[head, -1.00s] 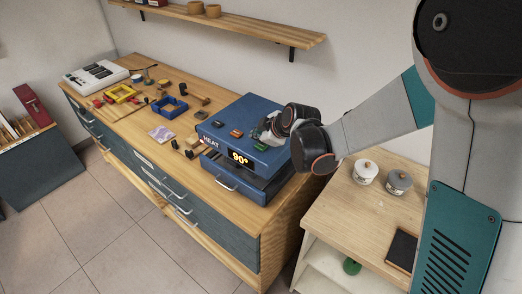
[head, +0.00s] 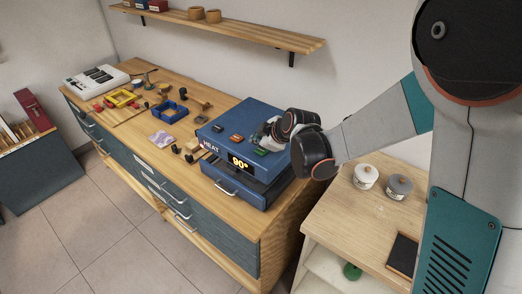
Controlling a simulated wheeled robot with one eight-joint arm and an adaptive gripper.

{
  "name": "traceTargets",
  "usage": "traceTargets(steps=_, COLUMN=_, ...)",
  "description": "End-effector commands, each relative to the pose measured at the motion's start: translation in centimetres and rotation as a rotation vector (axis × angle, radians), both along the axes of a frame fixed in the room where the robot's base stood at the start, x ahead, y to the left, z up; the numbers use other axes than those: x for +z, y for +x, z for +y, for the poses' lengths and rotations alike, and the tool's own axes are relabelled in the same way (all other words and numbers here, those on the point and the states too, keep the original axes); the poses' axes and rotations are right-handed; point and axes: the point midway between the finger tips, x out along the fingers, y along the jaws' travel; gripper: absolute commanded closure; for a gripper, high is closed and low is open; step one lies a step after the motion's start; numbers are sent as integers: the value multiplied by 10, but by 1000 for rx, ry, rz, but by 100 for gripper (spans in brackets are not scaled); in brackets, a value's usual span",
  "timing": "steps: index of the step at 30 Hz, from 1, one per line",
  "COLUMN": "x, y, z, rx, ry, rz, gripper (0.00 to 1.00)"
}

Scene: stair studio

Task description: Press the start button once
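A blue heat press (head: 235,111) marked "HEAT", with a yellow "90°" on its front display (head: 239,163), stands on the wooden bench. No label naming the start button is readable. My gripper (head: 266,133) is over the right part of the press top, close to the green button. My wrist hides much of the gripper; its finger opening and any contact cannot be made out.
A low side table (head: 345,210) with two lidded jars stands at right. A wall shelf (head: 250,30) hangs above.

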Motion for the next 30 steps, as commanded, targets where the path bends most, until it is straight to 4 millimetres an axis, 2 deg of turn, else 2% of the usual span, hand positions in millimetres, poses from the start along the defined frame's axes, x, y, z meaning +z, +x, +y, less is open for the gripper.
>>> traceTargets(steps=30, x=-8, y=0, z=0, rx=0, ry=0, rz=0, gripper=100)
